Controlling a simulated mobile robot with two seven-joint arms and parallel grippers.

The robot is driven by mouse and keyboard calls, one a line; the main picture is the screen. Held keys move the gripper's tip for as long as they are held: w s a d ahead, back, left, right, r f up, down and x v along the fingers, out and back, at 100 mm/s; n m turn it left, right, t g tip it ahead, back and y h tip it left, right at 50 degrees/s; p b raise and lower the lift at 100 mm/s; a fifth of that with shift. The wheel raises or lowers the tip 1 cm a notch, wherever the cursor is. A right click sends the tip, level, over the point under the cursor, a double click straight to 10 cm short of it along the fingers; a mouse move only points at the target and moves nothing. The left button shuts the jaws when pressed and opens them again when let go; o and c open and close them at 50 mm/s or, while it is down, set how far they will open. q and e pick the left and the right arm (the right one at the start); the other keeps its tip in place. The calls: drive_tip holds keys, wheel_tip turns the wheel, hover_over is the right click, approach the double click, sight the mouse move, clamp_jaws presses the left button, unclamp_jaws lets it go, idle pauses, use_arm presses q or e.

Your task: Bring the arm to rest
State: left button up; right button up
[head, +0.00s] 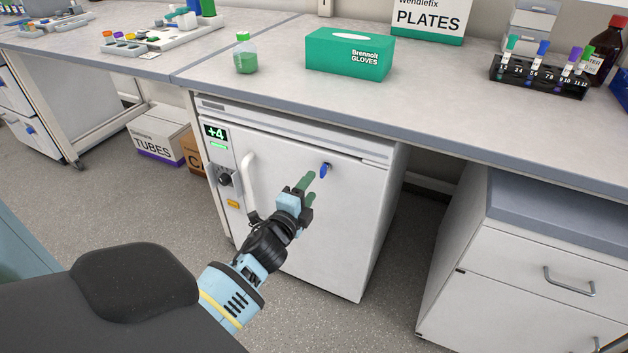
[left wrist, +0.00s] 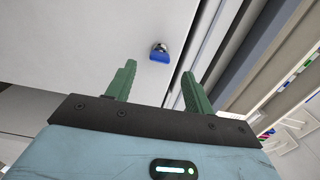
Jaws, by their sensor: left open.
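My left gripper (head: 309,189) is in front of the white under-bench fridge (head: 335,240), with its green fingers pointing toward the door. The fingers are apart and nothing is between them; they also show in the left wrist view (left wrist: 158,88). A blue key or knob (head: 326,169) sits on the fridge door just beyond and to the right of the fingertips. The blue part also shows in the left wrist view (left wrist: 160,55), ahead of the gap between the fingers and apart from them. My right gripper is in neither view.
The fridge has a vertical handle (head: 248,183) left of my gripper, and its door looks closed. The bench (head: 450,110) overhangs above, with a glove box (head: 349,55), a green bottle (head: 245,55) and a tube rack (head: 538,77). A drawer cabinet (head: 530,255) stands at right.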

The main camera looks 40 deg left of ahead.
use_arm(q)
drive_tip(key=shift+s+d, duration=0.15)
drive_tip(key=shift+s, duration=0.55)
